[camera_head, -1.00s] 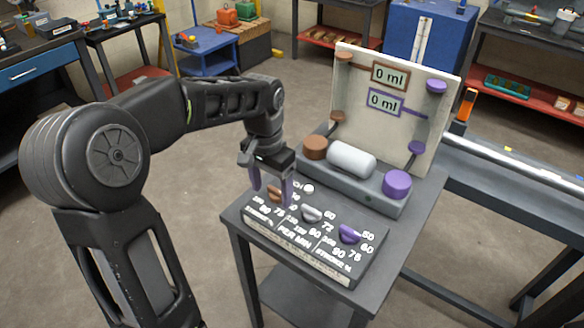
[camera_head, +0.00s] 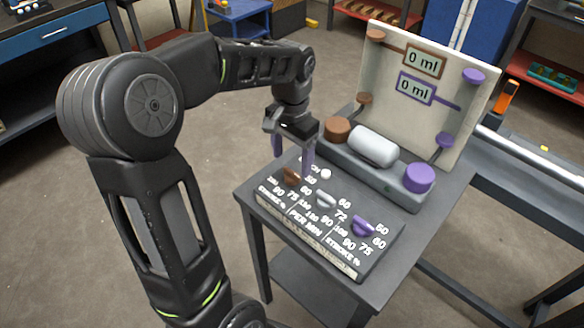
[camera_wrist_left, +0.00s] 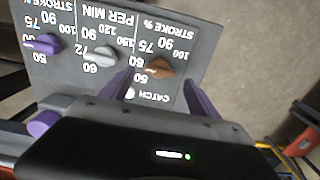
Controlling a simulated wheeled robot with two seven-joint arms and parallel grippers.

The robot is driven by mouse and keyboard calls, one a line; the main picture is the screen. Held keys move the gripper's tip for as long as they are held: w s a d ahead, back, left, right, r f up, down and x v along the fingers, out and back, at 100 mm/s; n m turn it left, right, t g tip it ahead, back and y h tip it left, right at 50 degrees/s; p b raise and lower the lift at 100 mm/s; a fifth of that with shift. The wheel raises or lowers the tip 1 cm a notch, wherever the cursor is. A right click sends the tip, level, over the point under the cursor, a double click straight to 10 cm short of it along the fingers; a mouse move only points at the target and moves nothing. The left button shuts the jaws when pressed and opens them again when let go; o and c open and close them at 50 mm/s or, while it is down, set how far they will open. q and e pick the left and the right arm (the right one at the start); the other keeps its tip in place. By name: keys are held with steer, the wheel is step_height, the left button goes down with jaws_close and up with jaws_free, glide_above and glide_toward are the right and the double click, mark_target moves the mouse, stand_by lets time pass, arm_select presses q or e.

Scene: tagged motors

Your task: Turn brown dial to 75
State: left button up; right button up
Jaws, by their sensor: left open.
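The brown dial (camera_head: 291,177) sits at the left end of the sloped control panel (camera_head: 345,262), with scale numbers around it. It also shows in the left wrist view (camera_wrist_left: 158,68), where its narrow end points toward 50 or 60; I cannot tell exactly. My left gripper (camera_head: 293,160) is open above the panel, its purple fingers just behind the brown dial and apart from it. In the left wrist view the fingers (camera_wrist_left: 155,92) stand to either side below the dial. A white-grey dial (camera_head: 326,200) and a purple dial (camera_head: 362,226) follow to the right. My right gripper is not in view.
Behind the panel stand a brown knob (camera_head: 337,129), a white cylinder (camera_head: 372,146) and a purple knob (camera_head: 419,178). A display board (camera_head: 395,115) reads 0 ml twice. A white catch button (camera_head: 326,174) is close to the brown dial. The table (camera_head: 450,200) has some bare surface at right.

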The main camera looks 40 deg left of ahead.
mark_target(292, 172)
arm_select(q)
steer(key=shift+f, duration=2.25)
steer(key=shift+c, duration=0.3)
steer(key=c, duration=1.3)
steer(key=shift+m, duration=0.4)
steer(key=m, duration=0.3)
steer(key=shift+m, duration=2.5)
